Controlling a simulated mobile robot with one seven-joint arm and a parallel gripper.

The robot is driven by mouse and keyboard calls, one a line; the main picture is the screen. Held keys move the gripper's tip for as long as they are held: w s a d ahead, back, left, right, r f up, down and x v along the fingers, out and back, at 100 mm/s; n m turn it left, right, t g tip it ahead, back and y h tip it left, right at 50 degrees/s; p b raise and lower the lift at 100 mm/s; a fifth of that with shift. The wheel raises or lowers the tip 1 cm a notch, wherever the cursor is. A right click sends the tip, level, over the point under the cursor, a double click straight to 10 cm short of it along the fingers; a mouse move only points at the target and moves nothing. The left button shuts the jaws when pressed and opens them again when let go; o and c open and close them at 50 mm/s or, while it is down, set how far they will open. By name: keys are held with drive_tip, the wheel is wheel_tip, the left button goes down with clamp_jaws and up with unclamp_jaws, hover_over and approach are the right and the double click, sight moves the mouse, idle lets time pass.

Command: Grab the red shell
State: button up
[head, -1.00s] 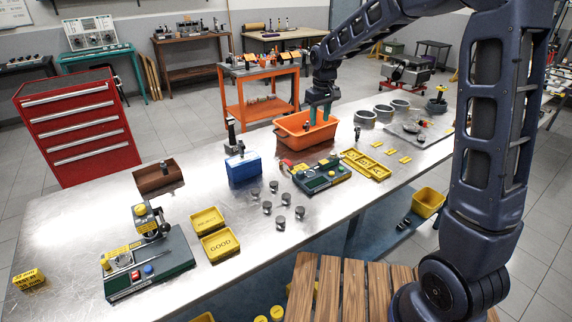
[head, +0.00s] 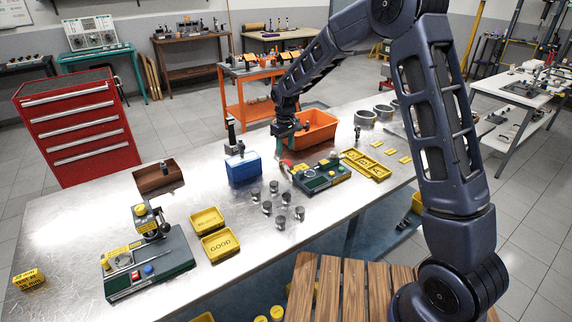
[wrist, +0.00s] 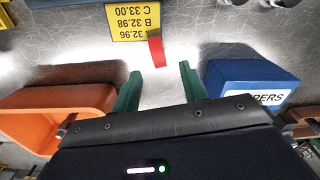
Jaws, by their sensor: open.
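A small red piece (wrist: 156,50), which looks like the red shell, lies on the metal bench at the edge of a yellow number card (wrist: 126,22) in the wrist view. In the head view a small red patch (head: 286,164) shows beside the green gauge base (head: 322,177). My gripper (wrist: 162,86) is open, with its two green fingers apart and nothing between them. The red piece is ahead of the fingertips, not between them. In the head view my gripper (head: 290,132) is above the bench at the near left of the orange bin (head: 322,128).
The orange bin wall (wrist: 60,100) is close on the left in the wrist view, and a blue wipers box (wrist: 250,82) is close on the right. Several dark cylinders (head: 272,187) stand in front. Yellow trays (head: 220,244) lie at the front left.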

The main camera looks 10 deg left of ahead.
sight(286, 160)
drive_tip(key=shift+w+d+f, duration=0.1)
drive_tip(key=shift+d+f, duration=0.05)
drive_tip(key=shift+f, duration=2.75)
clamp_jaws()
